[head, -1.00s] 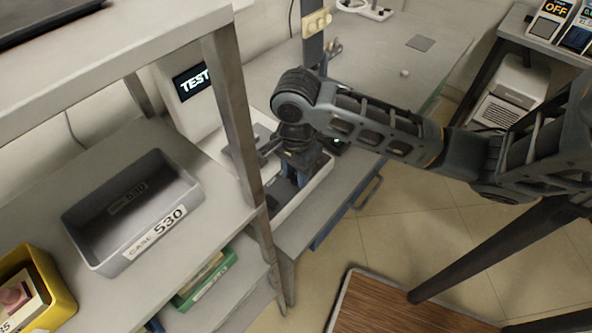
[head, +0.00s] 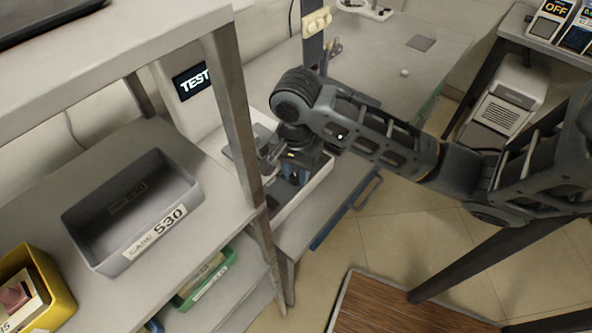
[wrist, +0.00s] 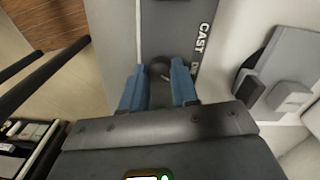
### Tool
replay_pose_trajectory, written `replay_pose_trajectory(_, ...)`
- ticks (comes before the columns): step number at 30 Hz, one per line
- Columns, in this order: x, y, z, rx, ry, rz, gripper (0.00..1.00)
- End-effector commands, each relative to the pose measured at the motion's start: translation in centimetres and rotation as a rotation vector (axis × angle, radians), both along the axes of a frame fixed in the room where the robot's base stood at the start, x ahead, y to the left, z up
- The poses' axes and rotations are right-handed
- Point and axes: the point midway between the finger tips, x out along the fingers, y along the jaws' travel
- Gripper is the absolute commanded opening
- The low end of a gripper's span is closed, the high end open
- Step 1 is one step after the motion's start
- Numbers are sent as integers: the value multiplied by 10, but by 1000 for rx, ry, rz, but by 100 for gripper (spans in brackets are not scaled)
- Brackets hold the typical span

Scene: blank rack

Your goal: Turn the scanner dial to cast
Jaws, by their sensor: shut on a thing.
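The scanner (head: 185,118) is a white unit at the back of the bench, left of my gripper in the head view. Its dark display (head: 192,82) reads TEST. In the wrist view a grey panel (wrist: 180,25) carries the word CAST and part of a second word, cut off by my finger. The dark round dial (wrist: 160,67) lies between the blue fingertips of my gripper (wrist: 158,80), which is shut on it. Where the dial points is hard to tell. In the head view my gripper (head: 292,172) points down, and the dial is hidden.
A shelf post (head: 235,120) stands close left of my gripper. A grey bin labelled CASE 530 (head: 150,245) and a yellow bin (head: 50,290) sit on the left shelf. The bench (head: 375,95) behind my arm is mostly clear.

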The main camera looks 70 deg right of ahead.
Motion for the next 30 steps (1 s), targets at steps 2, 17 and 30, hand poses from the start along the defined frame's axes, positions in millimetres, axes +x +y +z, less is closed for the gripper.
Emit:
replay_pose_trajectory(2,1,1,1,4,-4,65,0)
replay_pose_trajectory(17,1,0,1,1,-5,541,0)
replay_pose_trajectory(30,1,0,1,-1,-5,954,0)
